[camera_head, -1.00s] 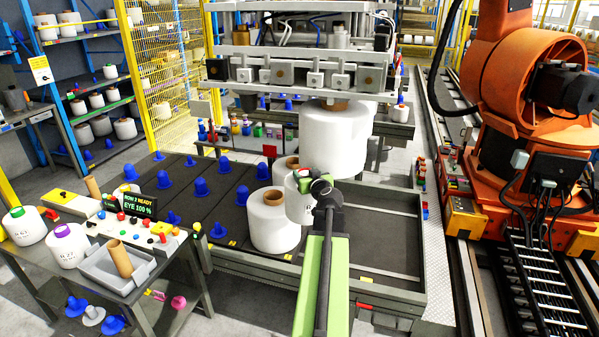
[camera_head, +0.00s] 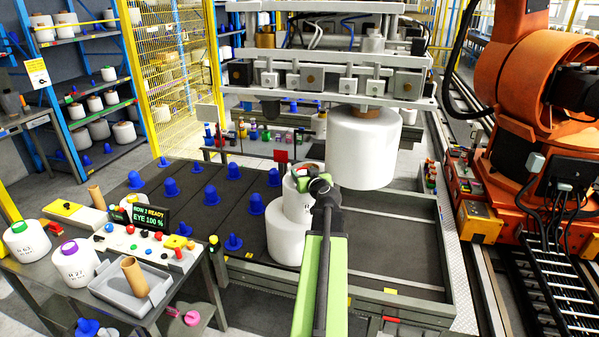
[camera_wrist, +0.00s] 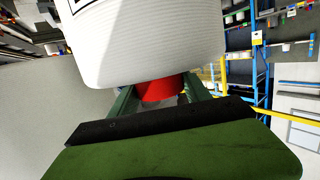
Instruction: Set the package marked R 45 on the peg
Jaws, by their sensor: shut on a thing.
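My gripper (camera_head: 316,186) is shut on a white yarn package (camera_head: 297,203) with a red end piece, which also shows in the wrist view (camera_wrist: 150,45). Its mark cannot be read; only a corner of a dark-framed label shows in the wrist view. The held package overlaps, in the head view, a larger white package (camera_head: 284,243) on the dark cart deck (camera_head: 375,245); I cannot tell whether they touch. Several blue pegs stand bare on the deck, such as one near the large package (camera_head: 256,205) and one nearer the front (camera_head: 233,242).
A machine head (camera_head: 330,75) holds a big white package (camera_head: 362,148) above the deck, right of my gripper. A side table at left carries packages marked R 63 (camera_head: 27,240) and R 27 (camera_head: 73,264), and a grey tray (camera_head: 110,287). An orange robot (camera_head: 530,130) stands at right.

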